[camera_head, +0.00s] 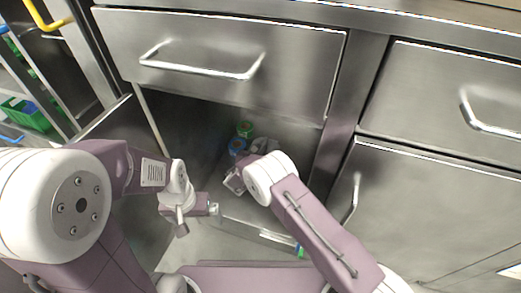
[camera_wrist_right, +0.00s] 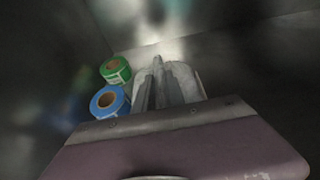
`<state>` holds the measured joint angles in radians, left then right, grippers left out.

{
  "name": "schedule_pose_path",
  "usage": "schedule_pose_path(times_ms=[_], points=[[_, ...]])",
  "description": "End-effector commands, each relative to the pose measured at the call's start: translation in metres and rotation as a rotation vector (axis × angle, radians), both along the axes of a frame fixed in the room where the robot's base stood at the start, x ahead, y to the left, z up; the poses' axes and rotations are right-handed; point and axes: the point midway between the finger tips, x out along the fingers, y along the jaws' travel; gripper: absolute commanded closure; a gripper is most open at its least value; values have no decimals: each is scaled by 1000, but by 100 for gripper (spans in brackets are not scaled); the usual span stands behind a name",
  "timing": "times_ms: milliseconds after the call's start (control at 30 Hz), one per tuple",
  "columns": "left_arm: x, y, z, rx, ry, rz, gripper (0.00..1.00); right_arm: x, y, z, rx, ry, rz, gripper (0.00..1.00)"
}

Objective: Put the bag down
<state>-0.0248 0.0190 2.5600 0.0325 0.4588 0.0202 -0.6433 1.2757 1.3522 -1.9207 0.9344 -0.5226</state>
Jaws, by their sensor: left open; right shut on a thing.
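My right gripper (camera_head: 259,152) reaches into the open lower cabinet, under the upper drawer. In the right wrist view its fingers (camera_wrist_right: 160,82) are shut on a pale grey, partly hidden thing, which looks like the bag (camera_wrist_right: 190,82). The bag's pale patch is small in the head view (camera_head: 272,145). It is low inside the cabinet; I cannot tell whether it touches the cabinet floor. My left gripper (camera_head: 211,208) is open and empty, in front of the cabinet opening to the left of my right gripper.
A green roll (camera_wrist_right: 124,75) and a blue roll (camera_wrist_right: 97,110) stand left of the right fingers in the cabinet. A closed steel drawer (camera_head: 200,35) is above the opening. A closed cabinet door (camera_head: 430,210) is at the right. A green crate (camera_head: 35,121) sits far left.

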Motion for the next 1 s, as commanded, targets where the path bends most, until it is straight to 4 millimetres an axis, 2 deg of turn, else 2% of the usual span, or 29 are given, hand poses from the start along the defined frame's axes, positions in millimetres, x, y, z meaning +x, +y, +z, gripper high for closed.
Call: schedule_pose_path(times_ms=[733, 767, 800, 833, 1000], points=[[0, 0, -9, 0, 0, 0, 0, 1, 0, -9, 0, -4, 0, 100], [0, 0, -8, 0, 0, 0, 0, 1, 0, -8, 1, -4, -1, 77], [0, 0, -8, 0, 0, 0, 0, 1, 0, -8, 0, -4, 0, 66], [0, 0, -8, 0, 0, 0, 0, 1, 0, -8, 0, -4, 0, 60], [0, 0, -8, 0, 0, 0, 0, 0, 0, -9, -1, -2, 0, 60]])
